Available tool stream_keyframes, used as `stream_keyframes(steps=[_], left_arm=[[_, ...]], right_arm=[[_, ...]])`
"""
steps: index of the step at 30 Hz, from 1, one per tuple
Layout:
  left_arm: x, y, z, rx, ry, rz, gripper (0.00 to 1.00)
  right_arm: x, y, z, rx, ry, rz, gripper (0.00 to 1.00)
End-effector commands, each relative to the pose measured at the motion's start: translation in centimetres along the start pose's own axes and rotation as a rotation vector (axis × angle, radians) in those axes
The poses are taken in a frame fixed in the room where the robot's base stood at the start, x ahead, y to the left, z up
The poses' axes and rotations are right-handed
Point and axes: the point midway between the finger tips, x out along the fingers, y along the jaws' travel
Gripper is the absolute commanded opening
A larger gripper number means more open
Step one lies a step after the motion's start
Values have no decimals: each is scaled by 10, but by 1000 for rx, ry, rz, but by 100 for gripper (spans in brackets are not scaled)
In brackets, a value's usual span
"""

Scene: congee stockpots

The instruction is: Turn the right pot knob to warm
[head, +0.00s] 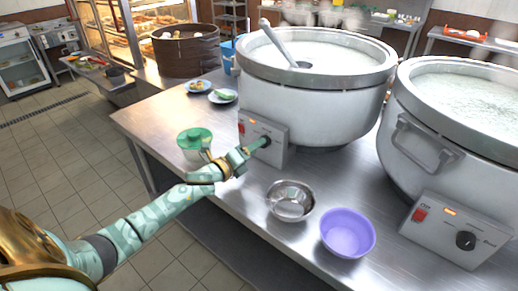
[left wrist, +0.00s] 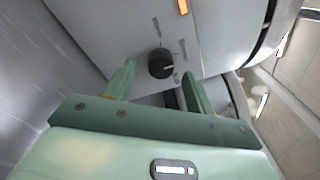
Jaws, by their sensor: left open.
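The right pot (head: 455,100) is a large steel stockpot of white congee. Its control box (head: 452,232) has a red switch, a lit orange lamp and a black knob (head: 466,240). The left pot (head: 310,95) has a similar box (head: 277,130) with its own black knob (head: 265,141). My left gripper (head: 254,147) is at the left pot's box, away from the right pot's knob. In the left wrist view its open fingers are on either side of the left pot's knob (left wrist: 161,63), with gaps visible. My right gripper is not in view.
A steel bowl (head: 290,200) and a purple bowl (head: 347,232) stand at the counter's front, between the two boxes. Small plates (head: 222,96) and a dark steamer (head: 186,52) are farther back. Bare counter (head: 345,180) lies between the pots.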

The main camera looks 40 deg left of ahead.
Motion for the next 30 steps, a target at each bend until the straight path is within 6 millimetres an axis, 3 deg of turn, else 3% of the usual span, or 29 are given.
stream_keyframes(steps=[6,14,15,20,30], left_arm=[[20,1,-1,-1,1,1,55],[22,0,-1,-2,1,1,55],[22,0,-1,-2,1,1,52],[22,0,-1,-2,1,1,10],[22,0,-1,-33,0,0,10]], right_arm=[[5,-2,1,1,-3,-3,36],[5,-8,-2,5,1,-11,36],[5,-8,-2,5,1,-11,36],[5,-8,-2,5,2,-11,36],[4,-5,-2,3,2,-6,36]])
